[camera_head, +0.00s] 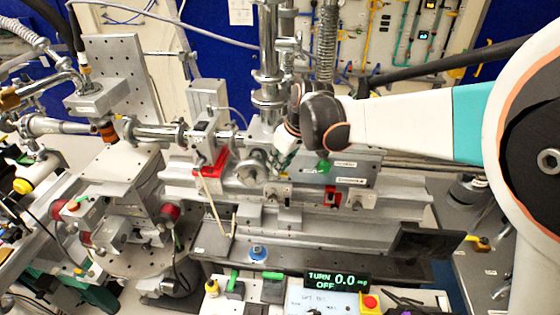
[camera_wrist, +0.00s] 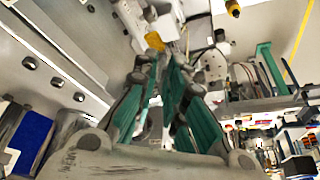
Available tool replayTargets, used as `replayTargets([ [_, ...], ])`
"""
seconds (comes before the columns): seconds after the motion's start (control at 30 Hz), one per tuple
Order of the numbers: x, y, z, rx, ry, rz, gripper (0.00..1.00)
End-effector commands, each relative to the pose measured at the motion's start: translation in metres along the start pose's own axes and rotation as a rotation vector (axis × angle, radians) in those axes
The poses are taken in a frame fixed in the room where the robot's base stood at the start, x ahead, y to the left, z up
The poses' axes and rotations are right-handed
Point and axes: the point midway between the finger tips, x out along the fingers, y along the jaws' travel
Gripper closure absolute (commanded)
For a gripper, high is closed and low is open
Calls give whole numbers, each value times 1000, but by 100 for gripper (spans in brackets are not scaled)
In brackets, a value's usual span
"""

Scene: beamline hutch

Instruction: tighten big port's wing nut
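My gripper (camera_wrist: 168,52) reaches away from the wrist camera, its two teal-padded fingers apart with a narrow gap between them. A small brass-coloured piece (camera_wrist: 173,46), possibly the wing nut, shows just beyond the fingertips; I cannot tell whether they touch it. In the head view, my gripper (camera_head: 283,158) is mostly hidden by my wrist and points down at the metal chamber. A round metal flange (camera_head: 252,167), perhaps the big port, sits just left of the fingers. The wing nut cannot be made out clearly there.
A red bracket (camera_head: 210,162) stands left of the flange, and a vertical steel column (camera_head: 268,60) rises close behind my gripper. A black plate (camera_head: 428,243) juts out at the right. Tubes and fittings crowd the left.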

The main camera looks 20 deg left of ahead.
Motion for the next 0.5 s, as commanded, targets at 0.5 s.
replayTargets([
  [0.5,-33,-1,1,0,-1,-1,88],
])
